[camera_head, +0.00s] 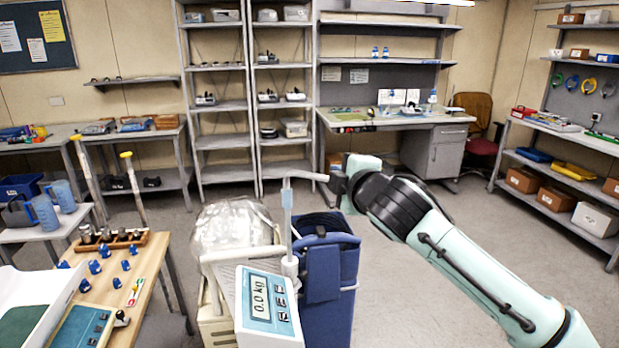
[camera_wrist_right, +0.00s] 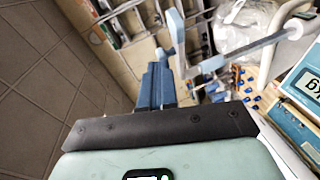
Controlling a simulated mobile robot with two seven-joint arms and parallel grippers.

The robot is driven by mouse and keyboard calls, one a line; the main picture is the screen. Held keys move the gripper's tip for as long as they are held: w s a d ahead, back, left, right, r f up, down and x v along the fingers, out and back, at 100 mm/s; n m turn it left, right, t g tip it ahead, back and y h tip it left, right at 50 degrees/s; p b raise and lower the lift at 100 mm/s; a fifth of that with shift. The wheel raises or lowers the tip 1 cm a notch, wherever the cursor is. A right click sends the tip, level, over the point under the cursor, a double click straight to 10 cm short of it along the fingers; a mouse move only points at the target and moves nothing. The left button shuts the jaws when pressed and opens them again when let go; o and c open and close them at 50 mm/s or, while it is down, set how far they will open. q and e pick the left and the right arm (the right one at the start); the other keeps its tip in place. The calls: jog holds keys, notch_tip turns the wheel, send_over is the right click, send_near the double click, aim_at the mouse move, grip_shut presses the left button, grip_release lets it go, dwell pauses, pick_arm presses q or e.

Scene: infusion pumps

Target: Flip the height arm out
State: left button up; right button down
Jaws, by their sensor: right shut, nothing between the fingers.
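The scale's display unit (camera_head: 268,308) reads 0.0 kg. It stands in front of a thin upright post with a light blue slider (camera_head: 287,199). At the post's top the grey height arm (camera_head: 308,175) sticks out to the right, roughly level. My right gripper (camera_head: 334,184) is by the arm's free end, shut with nothing between its fingers. I cannot tell whether it touches the arm. In the right wrist view, the shut fingers (camera_wrist_right: 158,82) point up beside the post (camera_wrist_right: 265,43), and the display unit (camera_wrist_right: 304,88) shows at the right edge. My left gripper is out of view.
A blue bin (camera_head: 325,275) and a clear plastic-wrapped item (camera_head: 230,226) stand beside the post. A wooden table (camera_head: 150,262) with blue knobs is at the left. Open floor (camera_head: 400,300) lies right of the bin, under my right arm.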

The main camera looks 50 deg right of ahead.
jog(key=d, duration=0.1)
jog(key=d+p, duration=0.1)
jog(key=d, duration=0.1)
jog(key=shift+w+n+y, duration=0.35)
jog(key=shift+n+y, duration=0.05)
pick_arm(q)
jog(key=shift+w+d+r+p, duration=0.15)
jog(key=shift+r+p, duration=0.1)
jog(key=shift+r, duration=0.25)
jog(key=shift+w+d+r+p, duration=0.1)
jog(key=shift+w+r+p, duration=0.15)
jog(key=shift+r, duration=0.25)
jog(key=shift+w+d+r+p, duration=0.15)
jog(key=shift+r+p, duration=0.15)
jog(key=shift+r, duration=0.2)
pick_arm(e)
jog(key=shift+w+d, duration=0.25)
jog(key=shift+d, duration=0.4)
jog(key=shift+w+d, duration=0.2)
jog(key=shift+d, duration=0.4)
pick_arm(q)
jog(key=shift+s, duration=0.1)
